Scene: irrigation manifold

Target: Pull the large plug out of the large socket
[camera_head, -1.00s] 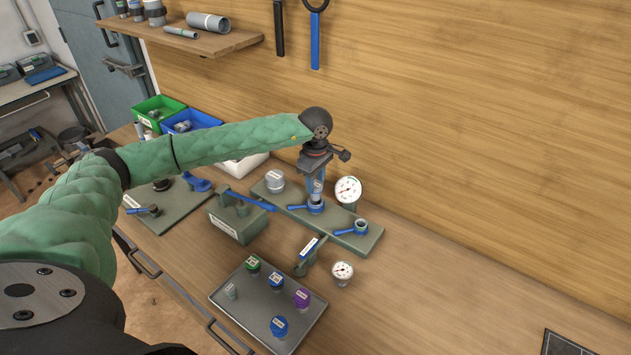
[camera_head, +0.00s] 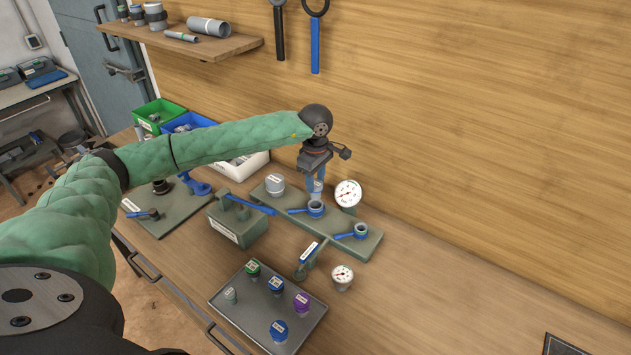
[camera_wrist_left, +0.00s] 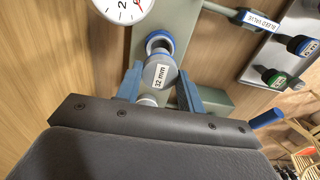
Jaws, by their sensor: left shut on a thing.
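My left gripper (camera_head: 317,180) is shut on a grey plug (camera_wrist_left: 157,76) with a "32 mm" label on its top. In the left wrist view the plug sits between the two blue-grey fingers. The socket with a blue ring (camera_wrist_left: 160,42) shows just beyond the plug, its mouth partly visible and open. In the head view this socket (camera_head: 316,209) stands on the grey manifold plate (camera_head: 337,229), with a blue lever to its left. The gripper is above it, and the plug appears clear of it. My right gripper is not in view.
A gauge (camera_head: 347,194) stands close behind the socket, and a second blue-ringed socket (camera_head: 360,231) is to its right. A grey cap (camera_head: 274,183) is at the plate's left end. A tray (camera_head: 237,317) with several small plugs lies in front.

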